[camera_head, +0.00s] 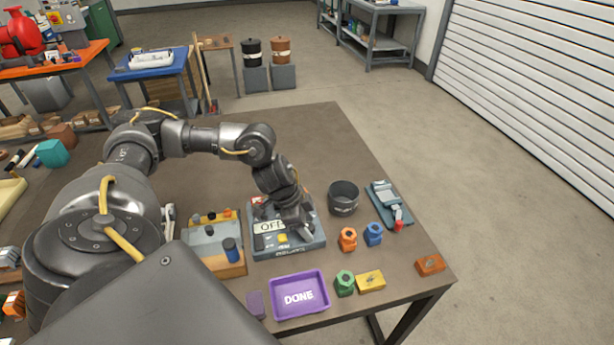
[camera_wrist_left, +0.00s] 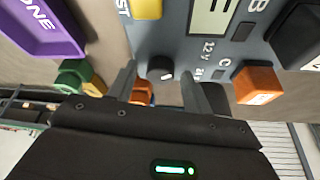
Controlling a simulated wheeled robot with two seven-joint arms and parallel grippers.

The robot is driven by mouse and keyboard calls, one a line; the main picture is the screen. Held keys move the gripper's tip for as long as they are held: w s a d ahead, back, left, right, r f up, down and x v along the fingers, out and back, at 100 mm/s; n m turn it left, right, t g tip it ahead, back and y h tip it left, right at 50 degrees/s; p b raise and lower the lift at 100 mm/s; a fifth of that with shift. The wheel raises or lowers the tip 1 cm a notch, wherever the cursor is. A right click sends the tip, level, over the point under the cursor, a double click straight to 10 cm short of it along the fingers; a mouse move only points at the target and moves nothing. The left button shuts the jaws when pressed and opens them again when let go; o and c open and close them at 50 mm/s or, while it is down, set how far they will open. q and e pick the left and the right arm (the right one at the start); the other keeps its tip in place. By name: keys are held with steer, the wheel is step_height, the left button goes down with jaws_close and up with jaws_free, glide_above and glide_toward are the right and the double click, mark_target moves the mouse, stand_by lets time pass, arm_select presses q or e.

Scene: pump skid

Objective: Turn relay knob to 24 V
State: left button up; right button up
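The grey-blue relay panel (camera_head: 290,247) sits on the brown table in the head view, with an "OFF" display and a yellow button (camera_head: 282,238). In the left wrist view the panel (camera_wrist_left: 185,45) shows a small round black knob (camera_wrist_left: 160,68) with a pale mark, near a "12V" label. Another label beside it is too small to read surely. My left gripper (camera_head: 304,232) points down at the panel's right side. In the left wrist view its fingers (camera_wrist_left: 160,85) are apart, one on each side of the knob. Contact cannot be told. My right gripper is not in view.
A purple "DONE" tray (camera_head: 299,294) lies in front of the panel. A wooden block holder (camera_head: 222,262) is to its left. A dark round bowl (camera_head: 343,197), an orange nut (camera_head: 347,239), a blue nut (camera_head: 373,234) and a vise-like tool (camera_head: 386,202) are to the right.

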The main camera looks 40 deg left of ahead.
arm_select(q)
steer(key=c, duration=0.9)
steer(key=shift+o, duration=0.2)
steer(key=shift+m, duration=0.3)
steer(key=shift+m+g+h+p, duration=0.35)
steer(key=shift+m+p, duration=0.25)
steer(key=shift+m, duration=0.4)
steer(key=m+g, duration=0.1)
steer(key=m, duration=0.1)
steer(key=shift+w+m+p, duration=0.15)
steer(key=shift+m+p, duration=0.2)
steer(key=shift+m, duration=0.05)
steer(key=m+g, duration=0.1)
steer(key=m, duration=0.1)
steer(key=m+g, duration=0.1)
steer(key=m, duration=0.1)
steer(key=shift+w+m+h, duration=0.15)
steer(key=shift+m+h, duration=0.1)
steer(key=shift+m, duration=0.15)
steer(key=shift+m+g, duration=0.35)
steer(key=shift+m, duration=0.45)
